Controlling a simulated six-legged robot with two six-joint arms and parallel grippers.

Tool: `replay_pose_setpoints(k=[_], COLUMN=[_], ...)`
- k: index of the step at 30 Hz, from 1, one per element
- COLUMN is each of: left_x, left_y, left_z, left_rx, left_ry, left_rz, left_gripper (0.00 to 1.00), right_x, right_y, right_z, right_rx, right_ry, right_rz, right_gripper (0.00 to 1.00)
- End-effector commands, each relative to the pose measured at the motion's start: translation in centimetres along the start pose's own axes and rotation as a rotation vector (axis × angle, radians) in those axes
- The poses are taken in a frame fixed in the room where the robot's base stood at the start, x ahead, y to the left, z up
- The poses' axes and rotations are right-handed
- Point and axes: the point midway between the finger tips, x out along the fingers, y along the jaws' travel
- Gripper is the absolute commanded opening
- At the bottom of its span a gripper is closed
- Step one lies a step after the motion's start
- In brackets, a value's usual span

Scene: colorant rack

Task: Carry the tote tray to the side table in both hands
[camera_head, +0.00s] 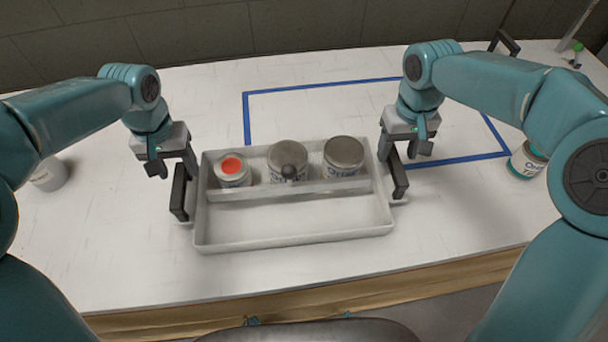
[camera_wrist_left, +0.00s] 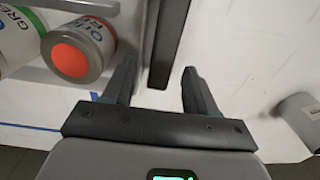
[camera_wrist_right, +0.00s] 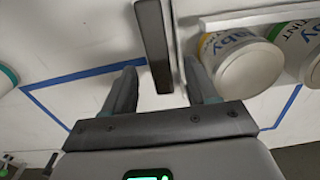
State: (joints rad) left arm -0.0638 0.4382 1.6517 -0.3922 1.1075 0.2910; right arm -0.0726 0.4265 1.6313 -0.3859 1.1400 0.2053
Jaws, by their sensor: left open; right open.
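The pale grey tote tray (camera_head: 295,225) rests flat on the white table. It has an upright dark handle at its left end (camera_head: 180,192) and another at its right end (camera_head: 397,177). My left gripper (camera_head: 173,172) is open just above the left handle; in the left wrist view that handle (camera_wrist_left: 168,42) lies between and beyond the fingers. My right gripper (camera_head: 406,152) is open over the right handle; in the right wrist view that handle (camera_wrist_right: 153,45) lies between and beyond the fingers. I cannot tell whether any finger touches. I cannot identify a separate side table.
The tray's back compartment holds a red-topped can (camera_head: 232,170) and two grey-lidded cans (camera_head: 287,156) (camera_head: 344,152); its front compartment is empty. Blue tape (camera_head: 320,84) outlines an area behind the tray. A white container (camera_head: 48,174) stands left and a labelled can (camera_head: 525,162) right.

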Motion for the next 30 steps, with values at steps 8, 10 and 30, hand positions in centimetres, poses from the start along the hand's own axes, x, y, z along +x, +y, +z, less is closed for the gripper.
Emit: replay_pose_setpoints(k=[8,10,30], left_x=[3.0,3.2,3.2], left_y=[0.0,0.0,0.0], left_z=[0.0,0.0,0.0], left_rx=[0.001,0.001,0.001], left_ry=[-0.001,-0.001,0.001], left_rz=[-0.001,0.0,0.0], left_gripper=[0.57,0.57,0.0], right_x=[3.0,3.2,3.2], right_y=[0.0,0.0,0.0], right_z=[0.0,0.0,0.0], right_rx=[0.001,0.0,0.0], right_ry=[-0.001,-0.001,0.001], right_rz=[0.0,0.0,0.0], right_gripper=[0.57,0.57,0.0])
